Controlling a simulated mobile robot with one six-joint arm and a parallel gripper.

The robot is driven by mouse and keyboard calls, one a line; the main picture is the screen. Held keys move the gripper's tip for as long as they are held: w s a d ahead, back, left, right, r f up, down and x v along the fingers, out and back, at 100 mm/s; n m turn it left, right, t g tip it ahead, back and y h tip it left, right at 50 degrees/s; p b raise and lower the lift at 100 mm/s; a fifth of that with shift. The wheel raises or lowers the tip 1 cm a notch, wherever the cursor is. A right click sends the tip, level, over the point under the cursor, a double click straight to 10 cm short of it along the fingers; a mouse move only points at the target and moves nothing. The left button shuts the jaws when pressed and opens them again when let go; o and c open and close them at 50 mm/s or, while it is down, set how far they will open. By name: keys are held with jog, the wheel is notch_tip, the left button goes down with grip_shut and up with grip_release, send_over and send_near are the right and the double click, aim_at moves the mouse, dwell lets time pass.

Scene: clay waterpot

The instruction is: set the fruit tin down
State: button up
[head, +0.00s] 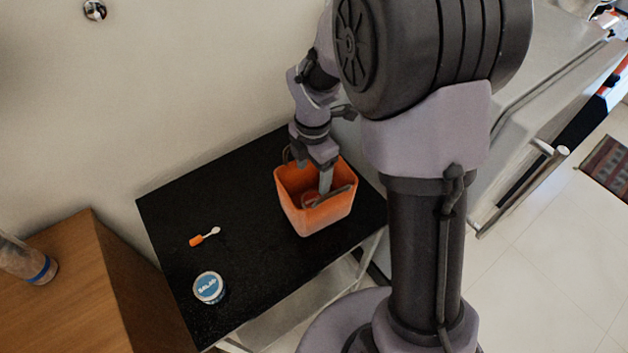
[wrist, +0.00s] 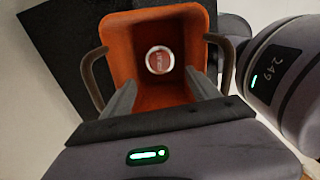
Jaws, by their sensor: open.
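The fruit tin, a small round can with a red top and pale rim, is on the floor of an orange bin (head: 316,222). It shows clearly in the wrist view (wrist: 159,60), and in the head view only a reddish part (head: 310,199) shows inside the bin. My gripper (head: 322,191) reaches down into the bin from above. In the wrist view my gripper (wrist: 163,78) has its two fingers spread wide with nothing between them. The tin appears beyond the fingertips, apart from both.
The bin stands on a black table (head: 265,263) against the wall. A blue-and-white jar (head: 209,288) and an orange-handled utensil (head: 204,237) lie to its left, with bare tabletop between. A wooden cabinet (head: 75,290) stands at the left.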

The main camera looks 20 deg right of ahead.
jog(key=s+a+r+m+t+y, duration=0.1)
jog(key=s+r+m+t, duration=0.1)
jog(key=s+r+m, duration=0.4)
jog(key=s+a+r+m+t, duration=0.1)
jog(key=s+r+m, duration=0.2)
jog(key=r+m, duration=0.55)
jog(key=s+a+r+m+t+y, duration=0.1)
jog(key=s+r+m, duration=0.3)
jog(key=s+m, duration=0.6)
jog(key=shift+a+m+t, duration=0.7)
jog(key=shift+m+t, duration=0.15)
jog(key=shift+t, duration=0.05)
